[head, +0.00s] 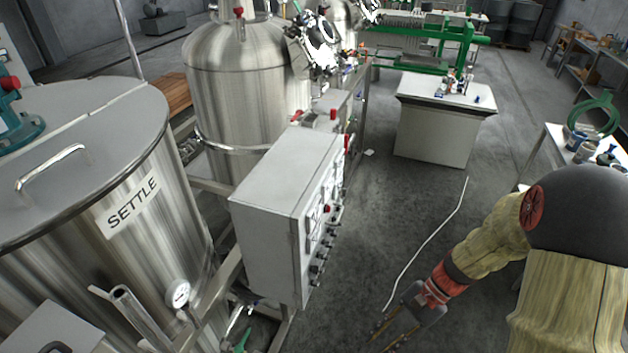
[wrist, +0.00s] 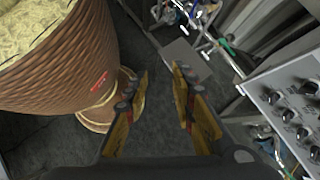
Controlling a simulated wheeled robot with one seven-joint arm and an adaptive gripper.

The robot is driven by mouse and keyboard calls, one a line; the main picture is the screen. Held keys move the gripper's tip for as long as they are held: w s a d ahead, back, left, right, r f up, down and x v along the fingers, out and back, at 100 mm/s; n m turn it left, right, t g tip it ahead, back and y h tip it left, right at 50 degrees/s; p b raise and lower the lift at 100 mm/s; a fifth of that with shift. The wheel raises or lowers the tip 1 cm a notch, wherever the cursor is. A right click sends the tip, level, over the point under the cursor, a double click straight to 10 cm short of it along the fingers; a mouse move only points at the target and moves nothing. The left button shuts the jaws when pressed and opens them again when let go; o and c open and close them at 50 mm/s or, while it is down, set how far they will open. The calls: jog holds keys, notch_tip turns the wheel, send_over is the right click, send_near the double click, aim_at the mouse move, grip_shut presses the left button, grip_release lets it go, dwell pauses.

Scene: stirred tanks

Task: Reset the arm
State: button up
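My arm comes in from the lower right of the head view, covered in tan and dark sleeves with a red band near the wrist. My gripper (head: 388,338) points down towards the grey floor at the bottom of that view. In the wrist view my gripper (wrist: 160,88) shows two yellow-faced fingers spread apart, with bare floor between them. It is open and holds nothing.
A grey control box (head: 272,205) stands left of my gripper; its knobs show in the wrist view (wrist: 290,105). The SETTLE tank (head: 100,200) is further left. A white-topped cabinet (head: 440,125) stands behind. Open floor (head: 400,200) lies between.

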jog(key=s+d+r+n+t+h+b, duration=0.1)
jog(key=s+r+n+t+h+b, duration=0.1)
jog(key=r, duration=0.8)
jog(key=s+d+r+n+t+h+b, duration=0.1)
jog(key=s+r+n+t+h+b, duration=0.2)
jog(key=r, duration=0.7)
jog(key=n+t+h, duration=0.2)
jog(key=n+t, duration=0.2)
jog(key=n, duration=0.1)
jog(key=shift+r+t+h+b, duration=0.3)
jog(key=shift+h+b, duration=0.1)
jog(key=shift+s, duration=0.1)
